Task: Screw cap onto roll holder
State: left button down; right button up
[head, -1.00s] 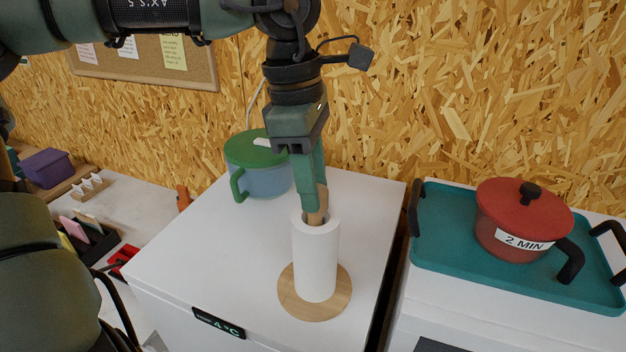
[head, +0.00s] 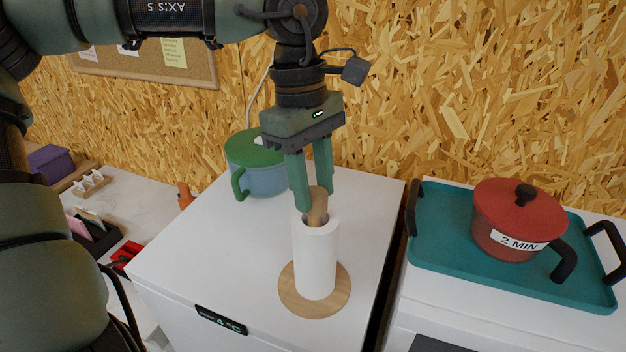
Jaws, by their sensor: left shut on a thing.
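The roll holder has a round wooden base (head: 340,298) on the white surface. A white paper roll (head: 316,262) stands upright on it. A wooden cap (head: 318,203) sits at the top of the roll, in line with its centre hole. My left gripper (head: 313,200) points down from above, its two green fingers shut on the cap from either side. The fingers partly hide the cap. Whether the cap's lower end is threaded on the post cannot be seen. My right gripper is not in view.
A blue pot with a green lid (head: 255,160) stands behind left of the roll. A teal tray (head: 440,255) with a red pot (head: 515,215) is on the right, across a gap. The white top (head: 215,265) left of the roll is clear.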

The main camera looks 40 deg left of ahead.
aim_at(311, 187)
pick_arm(q)
jog(key=shift+m+p, duration=0.35)
jog(key=shift+m, duration=0.55)
jog(key=shift+w+m+g, duration=0.1)
jog(key=shift+m+g, duration=0.2)
jog(key=shift+m, duration=0.7)
jog(key=c, duration=0.9)
grip_release()
jog(key=shift+w+r, duration=0.1)
jog(key=shift+r, duration=0.3)
jog(key=r, duration=0.2)
jog(key=r+b, duration=0.1)
jog(key=r, duration=0.1)
jog(key=a+r+b, duration=0.1)
jog(key=r, duration=0.1)
jog(key=shift+w+r, duration=0.2)
jog(key=shift+r, duration=0.2)
